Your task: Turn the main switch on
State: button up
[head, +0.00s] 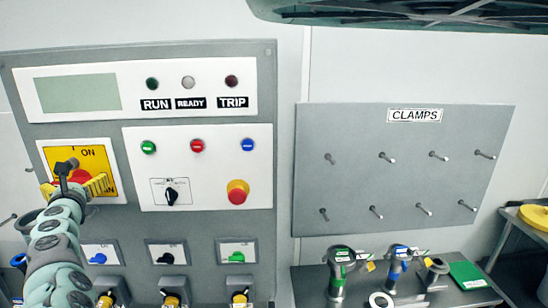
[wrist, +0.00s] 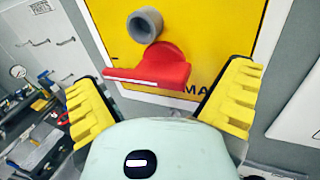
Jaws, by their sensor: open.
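The main switch is a red handle (wrist: 150,72) on a yellow plate (wrist: 210,25). In the head view, the plate (head: 103,157) is on the left of the panel and reads "I ON" at the top. My gripper (wrist: 162,78) is open in front of the plate, with one yellow finger on each side of the red handle and visible gaps between. In the wrist view the handle's bar lies nearly level. A grey ring (wrist: 145,25) sits beside its hub. My gripper (head: 74,188) and arm partly hide the switch in the head view.
A black selector (head: 172,195) and red emergency button (head: 237,191) are to the right. Coloured small switches, including a green one (head: 236,256), are below. A clamps board (head: 450,150) hangs further right, above a table with tools (head: 340,270).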

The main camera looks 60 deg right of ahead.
jog(key=shift+w+d, duration=0.3)
jog(key=shift+d, duration=0.1)
jog(key=shift+c, duration=0.3)
jog(key=shift+a, duration=0.15)
jog(key=c, duration=1.2)
